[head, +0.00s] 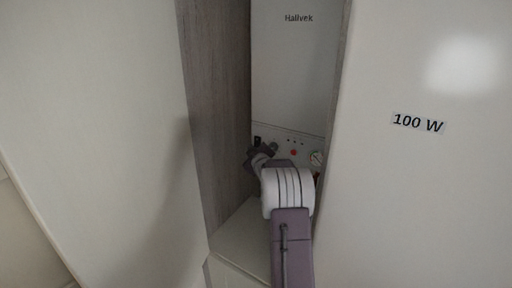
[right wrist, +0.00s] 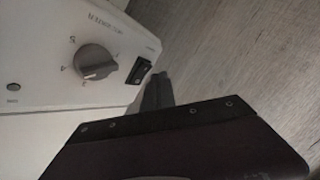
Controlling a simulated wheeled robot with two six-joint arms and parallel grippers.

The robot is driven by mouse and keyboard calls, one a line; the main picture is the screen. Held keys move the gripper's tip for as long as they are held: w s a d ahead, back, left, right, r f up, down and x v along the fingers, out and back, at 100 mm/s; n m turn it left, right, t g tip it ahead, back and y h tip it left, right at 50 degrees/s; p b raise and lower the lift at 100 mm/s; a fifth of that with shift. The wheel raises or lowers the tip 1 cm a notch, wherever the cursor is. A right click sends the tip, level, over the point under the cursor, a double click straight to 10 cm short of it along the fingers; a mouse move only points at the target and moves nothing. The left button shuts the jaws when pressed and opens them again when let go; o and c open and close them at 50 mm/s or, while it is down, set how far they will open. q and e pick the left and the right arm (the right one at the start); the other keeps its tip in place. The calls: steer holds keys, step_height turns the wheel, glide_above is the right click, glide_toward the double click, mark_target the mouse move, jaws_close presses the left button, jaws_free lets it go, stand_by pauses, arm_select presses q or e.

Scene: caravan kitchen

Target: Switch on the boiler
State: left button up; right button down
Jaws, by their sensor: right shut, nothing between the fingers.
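The white boiler (head: 295,65), marked "Halivek", hangs inside a narrow cupboard. Its lower panel shows a black rocker switch (head: 257,140) at the left, a red round spot (head: 294,153) and a gauge (head: 317,158) at the right. In the right wrist view the rocker switch (right wrist: 140,71) sits beside a grey knob (right wrist: 95,62). My right gripper (right wrist: 157,88) is shut and empty, its tips just beside the switch's lower right edge; I cannot tell whether they touch. In the head view the right gripper (head: 254,155) is just below the switch. My left gripper is not in view.
A grey wood-grain cupboard wall (head: 220,110) stands close to the left of my right gripper. A white panel marked "100 W" (head: 419,123) is at the right. A large white panel (head: 90,110) fills the left. A pale ledge (head: 238,238) lies below the boiler.

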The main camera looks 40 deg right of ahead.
steer(key=shift+d, duration=0.1)
stand_by(0.4)
steer(key=shift+w+d, duration=0.1)
steer(key=shift+d, duration=0.25)
steer(key=shift+w+d+p, duration=0.1)
steer(key=shift+d+p, duration=0.15)
steer(key=shift+p, duration=0.05)
stand_by(0.6)
steer(key=shift+s+a+b, duration=0.2)
steer(key=shift+a+b, duration=0.55)
steer(key=shift+a, duration=0.05)
